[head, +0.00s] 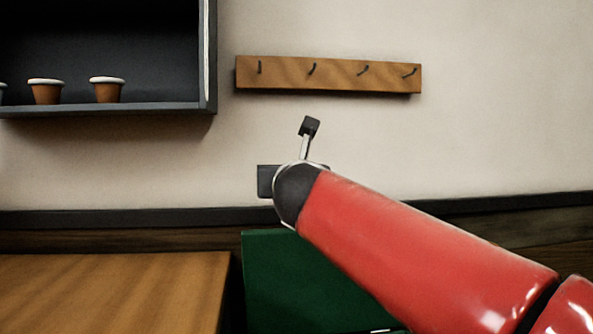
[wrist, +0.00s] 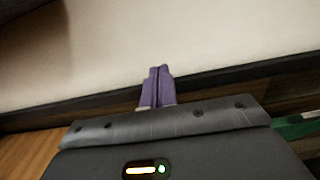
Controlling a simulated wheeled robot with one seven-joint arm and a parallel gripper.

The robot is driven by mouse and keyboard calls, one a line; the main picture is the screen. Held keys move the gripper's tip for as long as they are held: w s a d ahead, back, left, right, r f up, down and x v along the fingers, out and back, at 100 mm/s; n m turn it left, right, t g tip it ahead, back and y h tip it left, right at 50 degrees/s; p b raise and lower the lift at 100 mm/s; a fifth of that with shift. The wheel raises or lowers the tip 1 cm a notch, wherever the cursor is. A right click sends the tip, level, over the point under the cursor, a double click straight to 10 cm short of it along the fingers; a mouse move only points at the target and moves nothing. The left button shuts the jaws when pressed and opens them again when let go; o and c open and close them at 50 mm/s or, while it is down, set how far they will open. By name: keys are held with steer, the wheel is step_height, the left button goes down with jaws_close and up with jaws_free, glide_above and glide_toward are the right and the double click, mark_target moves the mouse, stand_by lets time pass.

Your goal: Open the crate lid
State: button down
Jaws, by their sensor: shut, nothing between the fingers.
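A dark green flat surface (head: 275,275), which looks like the crate or its lid, stands low in the head view, right of the wooden top. My red arm covers much of it. I cannot tell whether the lid is open. A green edge (wrist: 297,127) also shows at the right of the wrist view. My gripper (wrist: 158,69) has purple fingers pressed together with nothing between them. It points toward the wall and is apart from the green surface. In the head view its fingers are hidden behind my wrist.
A wooden tabletop (head: 110,290) fills the lower left. A dark shelf (head: 150,108) with terracotta pots (head: 106,89) hangs at the upper left. A wooden hook rail (head: 330,75) is on the wall above my wrist.

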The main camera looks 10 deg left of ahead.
steer(key=s+d+f+m+y+b, duration=0.25)
steer(key=d+f+m+b, duration=0.4)
steer(key=d+m, duration=0.65)
steer(key=s+d+f+m+t+h+b, duration=0.15)
steer(key=s+d+f+m, duration=0.3)
steer(key=m, duration=0.65)
steer(key=s+d+f+m+t+b, duration=0.2)
steer(key=s+d+f+m, duration=0.3)
steer(key=m, duration=0.7)
steer(key=r+p+x, duration=0.1)
steer(key=r+x, duration=0.1)
steer(key=x, duration=1.1)
steer(key=shift+s+a+p, duration=0.15)
steer(key=shift+a+p, duration=0.25)
steer(key=shift+a, duration=0.05)
steer(key=shift+r+g, duration=0.1)
steer(key=shift+g, duration=0.15)
